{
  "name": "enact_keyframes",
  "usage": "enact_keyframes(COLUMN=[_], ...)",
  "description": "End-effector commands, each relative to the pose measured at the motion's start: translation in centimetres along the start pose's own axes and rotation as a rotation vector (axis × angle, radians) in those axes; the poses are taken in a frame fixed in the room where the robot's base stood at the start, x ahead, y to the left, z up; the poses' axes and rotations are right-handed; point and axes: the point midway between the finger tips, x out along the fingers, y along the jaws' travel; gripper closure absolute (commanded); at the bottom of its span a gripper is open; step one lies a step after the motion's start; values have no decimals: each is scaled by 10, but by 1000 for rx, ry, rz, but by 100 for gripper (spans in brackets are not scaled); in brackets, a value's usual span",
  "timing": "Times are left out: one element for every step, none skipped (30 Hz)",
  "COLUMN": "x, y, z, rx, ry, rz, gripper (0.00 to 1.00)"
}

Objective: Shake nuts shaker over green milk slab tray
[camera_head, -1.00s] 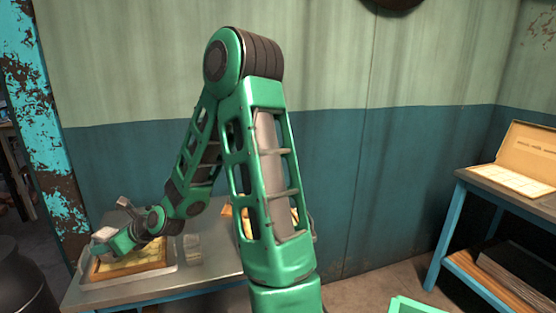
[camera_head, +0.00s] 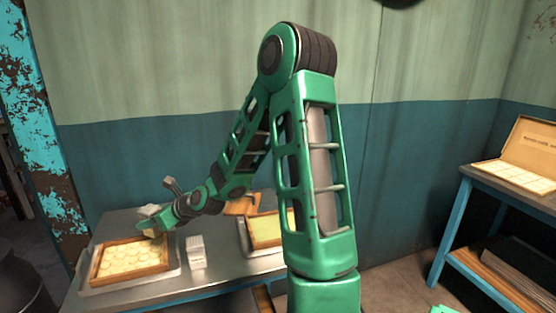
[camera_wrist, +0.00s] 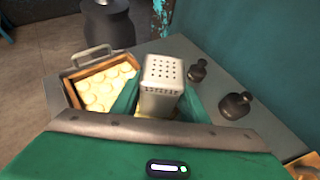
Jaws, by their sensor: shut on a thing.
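My gripper (camera_head: 154,224) is shut on a metal shaker (camera_wrist: 163,85) with a perforated top, seen up close in the wrist view. In the head view the gripper is above the back right corner of the left tray (camera_head: 94,279). That tray holds a wooden frame with several pale round pieces, which also shows in the wrist view (camera_wrist: 100,88). A second tray (camera_head: 243,242) with a wooden frame around a yellow-green slab (camera_head: 262,229) sits farther right, partly hidden by my arm. I cannot tell which nuts are inside the shaker.
A pale box-like container (camera_head: 196,252) stands between the trays. Two dark knobbed objects (camera_wrist: 235,106) (camera_wrist: 198,70) stand beside the shaker in the wrist view. A wall stands behind the metal table (camera_head: 205,285). A side table with an open box (camera_head: 515,165) is at right.

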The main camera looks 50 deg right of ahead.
Motion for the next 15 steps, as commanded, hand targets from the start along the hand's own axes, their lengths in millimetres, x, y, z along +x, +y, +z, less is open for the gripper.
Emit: enact_keyframes(x=[4,5,5,4,1,-4,-8,-14,-22,-29,-37,-48,-58,-68,-82], y=[-11,-16,-24,-31,-38,-48,-55,-62,-72,-81,-89,-101,-109,-118,-130], z=[11,18,27,35,42,52,58,65,72,77,81,86,88,90,92], rx=[-9,-17,-31,-41,-54,-69,-83,-95,-111,-124,-136,-152,-164,-177,-193], ry=[-5,-6,-6,-7,-6,-6,-6,-7,-6,-6,-6,-6,-5,-5,-5], rz=[12,26,50,68,88,116,139,161,192,213,236,266,289,311,342], gripper=[86,86,86,86,86,86,86,86,86,86,86,86,86,86,86])
